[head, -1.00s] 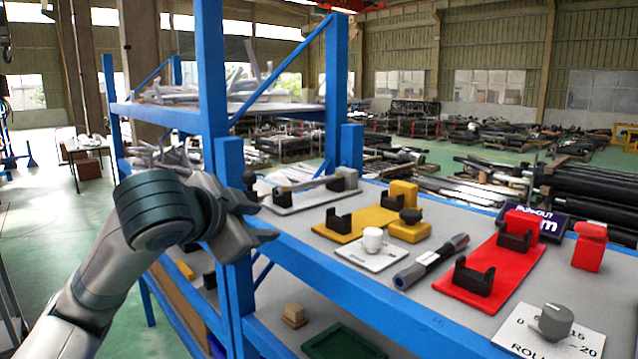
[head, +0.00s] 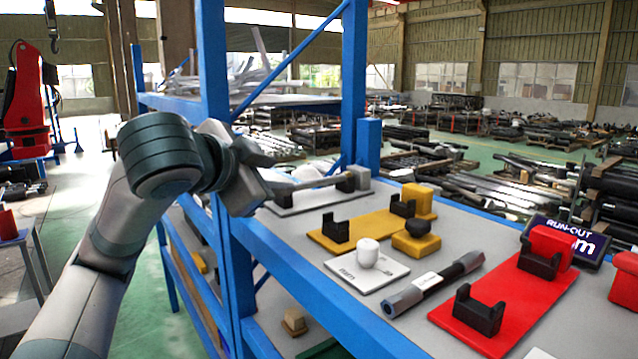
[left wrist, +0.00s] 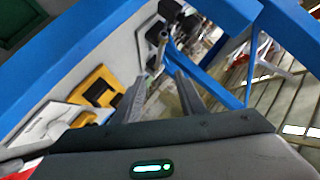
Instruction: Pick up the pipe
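A thin grey pipe (head: 322,183) rests across the dark holders of the white-plate stand (head: 296,206) at the back of the blue shelf's top. A second, thicker pipe-like bar (head: 436,282), dark with grey ends, lies on the shelf in front. My left gripper (head: 262,178) is just left of the white-plate stand, over the shelf's edge, and hides part of it. In the left wrist view its fingers (left wrist: 160,95) are apart with nothing between them; the dark holder (left wrist: 156,34) and the grey pipe (left wrist: 161,57) show beyond the fingertips. My right gripper is out of view.
The yellow stand (head: 368,229) and red stand (head: 513,303) are empty. A white knob on a plate (head: 367,272) and a yellow block (head: 416,241) stand between. A blue post (head: 214,75) rises close to my left arm.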

